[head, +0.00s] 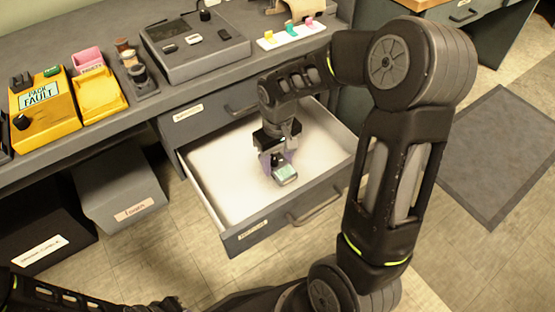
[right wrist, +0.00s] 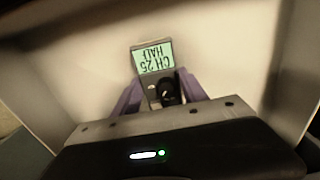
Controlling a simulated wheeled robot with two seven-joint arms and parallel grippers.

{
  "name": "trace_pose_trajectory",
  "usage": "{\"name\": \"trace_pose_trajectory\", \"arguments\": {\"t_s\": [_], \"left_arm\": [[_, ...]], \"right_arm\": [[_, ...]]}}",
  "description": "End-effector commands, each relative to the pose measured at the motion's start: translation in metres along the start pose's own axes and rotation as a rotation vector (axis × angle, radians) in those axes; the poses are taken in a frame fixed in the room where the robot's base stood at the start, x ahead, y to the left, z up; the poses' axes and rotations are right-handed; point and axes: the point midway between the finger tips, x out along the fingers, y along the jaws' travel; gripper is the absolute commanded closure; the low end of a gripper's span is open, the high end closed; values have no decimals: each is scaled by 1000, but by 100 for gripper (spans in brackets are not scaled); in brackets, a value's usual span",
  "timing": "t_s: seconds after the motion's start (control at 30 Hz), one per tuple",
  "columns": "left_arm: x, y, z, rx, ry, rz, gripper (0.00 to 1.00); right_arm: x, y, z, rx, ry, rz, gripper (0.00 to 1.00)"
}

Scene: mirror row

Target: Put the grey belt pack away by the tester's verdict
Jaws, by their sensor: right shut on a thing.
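The grey belt pack (head: 284,173) is low inside the open drawer (head: 215,196), over its pale floor. My right gripper (head: 274,158) is shut on it, reaching down from above. In the right wrist view the pack (right wrist: 150,79) sits between the purple fingers, with a dark knob and a lit green screen reading "CH 25 HALF" upside down. I cannot tell whether the pack touches the drawer floor. The yellow tester (head: 43,105) on the bench shows "PACK FAULT". My left gripper is not in view; only part of that arm shows at the lower left.
A closed drawer (head: 205,118) is above the open one. A grey bin (head: 120,190) and a black bin (head: 45,235) stand under the bench. A yellow tray (head: 98,97), a grey console (head: 193,45) and a white strip with coloured tags (head: 291,35) are on the bench.

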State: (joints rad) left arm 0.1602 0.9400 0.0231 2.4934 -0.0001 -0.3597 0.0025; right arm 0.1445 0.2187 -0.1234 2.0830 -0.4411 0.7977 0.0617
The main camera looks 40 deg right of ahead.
Motion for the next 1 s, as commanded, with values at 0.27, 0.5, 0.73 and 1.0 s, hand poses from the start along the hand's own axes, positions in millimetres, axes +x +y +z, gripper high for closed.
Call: {"name": "trace_pose_trajectory", "arguments": {"t_s": [0.27, 0.5, 0.73, 1.0], "left_arm": [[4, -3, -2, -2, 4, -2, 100], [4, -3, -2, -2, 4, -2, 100], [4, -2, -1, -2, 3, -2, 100], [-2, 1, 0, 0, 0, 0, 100]], "right_arm": [[7, 0, 0, 0, 1, 0, 97], [7, 0, 0, 0, 0, 0, 36], [7, 0, 0, 0, 0, 0, 28], [-3, 0, 0, 0, 1, 0, 28]]}}
